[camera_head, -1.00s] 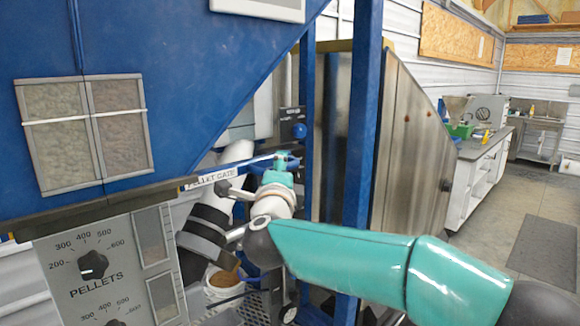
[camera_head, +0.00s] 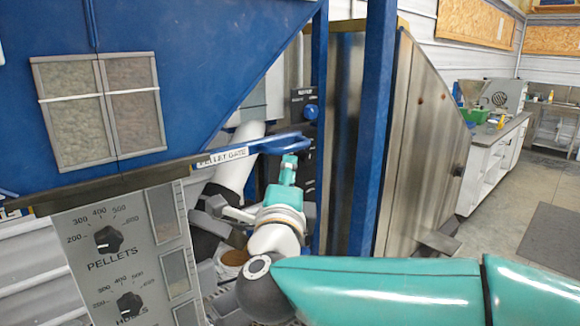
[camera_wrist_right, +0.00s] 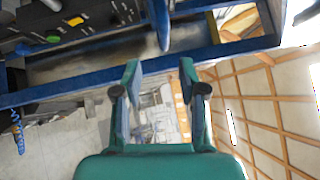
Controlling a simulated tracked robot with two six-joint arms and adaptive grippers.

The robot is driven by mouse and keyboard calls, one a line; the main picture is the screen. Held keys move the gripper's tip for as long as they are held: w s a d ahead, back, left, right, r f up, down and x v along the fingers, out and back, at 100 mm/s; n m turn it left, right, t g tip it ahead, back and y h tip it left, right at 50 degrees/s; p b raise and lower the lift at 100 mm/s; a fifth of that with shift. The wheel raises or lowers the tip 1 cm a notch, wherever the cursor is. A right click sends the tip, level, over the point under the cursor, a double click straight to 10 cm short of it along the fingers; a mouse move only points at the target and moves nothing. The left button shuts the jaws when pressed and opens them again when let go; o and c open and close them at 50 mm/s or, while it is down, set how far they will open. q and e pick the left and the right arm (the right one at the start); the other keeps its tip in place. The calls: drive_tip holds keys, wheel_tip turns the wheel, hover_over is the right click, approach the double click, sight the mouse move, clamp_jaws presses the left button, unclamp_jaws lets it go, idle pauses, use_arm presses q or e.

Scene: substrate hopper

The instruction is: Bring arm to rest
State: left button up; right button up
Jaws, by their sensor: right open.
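My right arm comes in from the right in the head view, teal and dark grey. Its gripper (camera_head: 289,170) is small there, pointing up just below the blue pellet gate handle (camera_head: 280,144). In the right wrist view my right gripper (camera_wrist_right: 160,76) shows two teal fingers spread apart with nothing between them. A blue bar, which looks like the handle (camera_wrist_right: 161,22), is beyond the fingertips, apart from them. My left gripper is in neither view.
The blue hopper (camera_head: 200,60) with a PELLET GATE label (camera_head: 222,157) fills the upper left. A grey dial panel (camera_head: 125,262) stands below it. A blue post (camera_head: 372,130) and metal sheet (camera_head: 420,140) stand close behind my arm. Open floor (camera_head: 490,245) lies at the right.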

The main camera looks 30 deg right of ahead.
drive_tip(key=shift+s+a+f, duration=0.1)
drive_tip(key=shift+s+a, duration=0.05)
drive_tip(key=shift+s, duration=0.1)
idle(0.3)
